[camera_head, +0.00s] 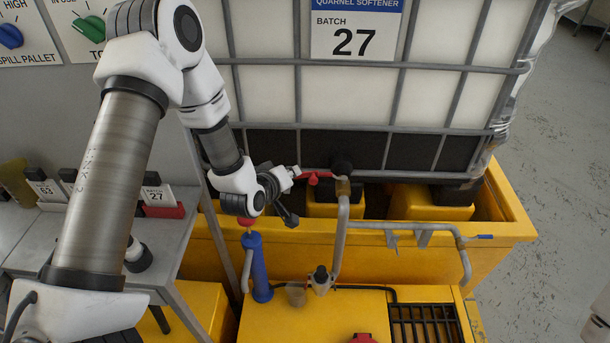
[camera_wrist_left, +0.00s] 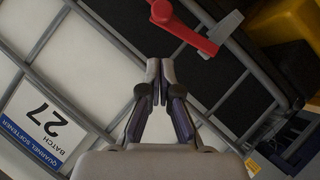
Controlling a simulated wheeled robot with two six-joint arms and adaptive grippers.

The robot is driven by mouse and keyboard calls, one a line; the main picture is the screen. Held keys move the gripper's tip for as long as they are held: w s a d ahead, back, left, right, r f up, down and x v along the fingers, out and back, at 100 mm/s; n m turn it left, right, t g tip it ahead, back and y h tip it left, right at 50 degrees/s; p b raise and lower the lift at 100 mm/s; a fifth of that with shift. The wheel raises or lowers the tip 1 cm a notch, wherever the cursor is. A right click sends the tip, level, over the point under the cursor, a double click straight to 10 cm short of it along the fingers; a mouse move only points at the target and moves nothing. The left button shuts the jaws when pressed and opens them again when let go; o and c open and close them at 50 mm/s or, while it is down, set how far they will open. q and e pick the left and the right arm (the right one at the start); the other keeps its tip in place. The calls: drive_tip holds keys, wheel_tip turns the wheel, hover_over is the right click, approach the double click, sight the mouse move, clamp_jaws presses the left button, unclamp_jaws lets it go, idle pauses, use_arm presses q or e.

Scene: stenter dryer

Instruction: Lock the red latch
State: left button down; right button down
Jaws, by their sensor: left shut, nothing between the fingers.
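The red latch (camera_head: 316,174) is a red lever at the outlet at the foot of the caged white tank (camera_head: 265,95). In the left wrist view the red latch (camera_wrist_left: 183,27) runs slantwise at the top, with a grey tab (camera_wrist_left: 225,27) beside its lower end. My left gripper (camera_head: 296,171) is just left of the latch in the head view. In the left wrist view my left gripper (camera_wrist_left: 160,66) is shut and empty, its fingertips apart from the lever in the picture. Whether they touch anything in depth cannot be told. My right gripper is out of view.
The tank's grey cage bars (camera_head: 391,100) stand close behind the gripper. A yellow spill pallet (camera_head: 450,232) lies below. A grey pipe (camera_head: 342,235) and a blue upright cylinder (camera_head: 257,268) stand in front. A grey table (camera_head: 160,245) is at left; open floor is at right.

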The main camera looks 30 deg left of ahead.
sight(310, 181)
use_arm(q)
drive_tip(key=w+f, duration=0.1)
drive_tip(key=d+f+p, duration=0.1)
drive_tip(key=w+f, duration=0.1)
drive_tip(key=shift+w+d+f, duration=0.2)
drive_tip(key=shift+w+d, duration=0.15)
drive_tip(key=shift+w+d+f, duration=0.1)
drive_tip(key=shift+f, duration=0.05)
drive_tip(key=shift+w+d+f+m+g+y+b, duration=0.15)
drive_tip(key=shift+d+f+m+g+y+b, duration=0.25)
drive_tip(key=shift+f+b, duration=0.45)
drive_tip(key=shift+r, duration=0.15)
drive_tip(key=shift+a, duration=0.1)
